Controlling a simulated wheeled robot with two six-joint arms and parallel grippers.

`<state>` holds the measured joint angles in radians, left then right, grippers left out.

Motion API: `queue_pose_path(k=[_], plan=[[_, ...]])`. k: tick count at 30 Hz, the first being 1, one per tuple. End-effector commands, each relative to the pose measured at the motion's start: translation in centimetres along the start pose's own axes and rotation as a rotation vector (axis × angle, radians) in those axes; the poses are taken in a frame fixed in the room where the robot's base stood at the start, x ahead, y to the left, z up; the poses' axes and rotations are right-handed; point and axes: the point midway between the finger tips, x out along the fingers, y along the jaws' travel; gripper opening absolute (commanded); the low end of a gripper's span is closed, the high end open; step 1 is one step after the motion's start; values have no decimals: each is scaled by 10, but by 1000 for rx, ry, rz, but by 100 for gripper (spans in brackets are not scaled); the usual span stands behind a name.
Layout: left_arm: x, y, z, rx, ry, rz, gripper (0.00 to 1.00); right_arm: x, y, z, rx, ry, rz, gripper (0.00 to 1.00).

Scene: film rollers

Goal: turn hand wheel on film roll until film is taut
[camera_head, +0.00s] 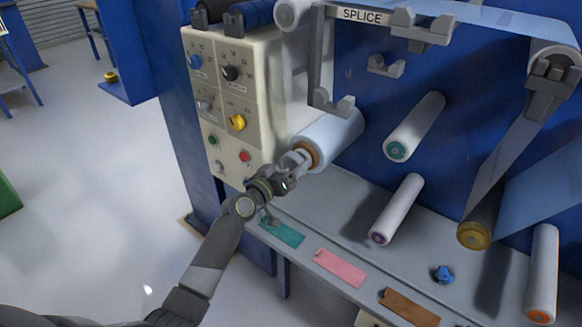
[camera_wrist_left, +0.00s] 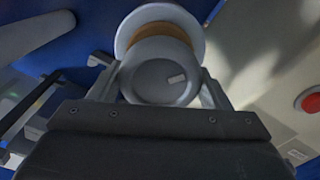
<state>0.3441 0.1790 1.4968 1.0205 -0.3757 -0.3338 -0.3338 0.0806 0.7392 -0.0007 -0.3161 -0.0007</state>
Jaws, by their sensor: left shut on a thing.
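The film roll (camera_head: 332,136) is a pale, wide cylinder with an orange-brown core, mounted on the blue machine panel beside the control box. The grey hand wheel (camera_head: 298,158) sits at its near end. In the left wrist view the round hand wheel (camera_wrist_left: 158,82) has a small light mark on its face, with the film roll (camera_wrist_left: 152,14) behind it. My left gripper (camera_head: 293,165) is shut on the hand wheel, with one finger on each side in the wrist view (camera_wrist_left: 158,92). The film (camera_head: 500,14) runs along the top right; its tautness near the roll cannot be told. My right gripper is not in view.
The control box (camera_head: 245,150) with knobs and buttons stands just left of the wheel. Other rollers (camera_head: 415,127) (camera_head: 398,210) project to the right. The ledge below holds green (camera_head: 283,233), pink (camera_head: 340,267) and brown (camera_head: 410,307) strips and a blue knob (camera_head: 443,274).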

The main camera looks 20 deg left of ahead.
Motion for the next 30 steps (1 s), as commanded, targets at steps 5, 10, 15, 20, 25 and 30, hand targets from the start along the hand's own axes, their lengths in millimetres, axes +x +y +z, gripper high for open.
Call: queue_pose_path(k=[5, 10, 15, 20, 25, 30], plan=[[0, 0, 1, -82, -2, -1, 48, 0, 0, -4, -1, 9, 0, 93], [0, -1, 1, -124, -3, -1, 48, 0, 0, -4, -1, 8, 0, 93], [0, -1, 1, -140, -3, -1, 48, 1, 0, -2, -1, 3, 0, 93], [0, -1, 1, -141, -3, -1, 48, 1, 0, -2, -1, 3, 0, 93], [0, -1, 1, -140, -3, -1, 48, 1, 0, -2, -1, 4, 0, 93], [0, -1, 1, -139, -2, -1, 93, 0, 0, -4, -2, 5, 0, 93]])
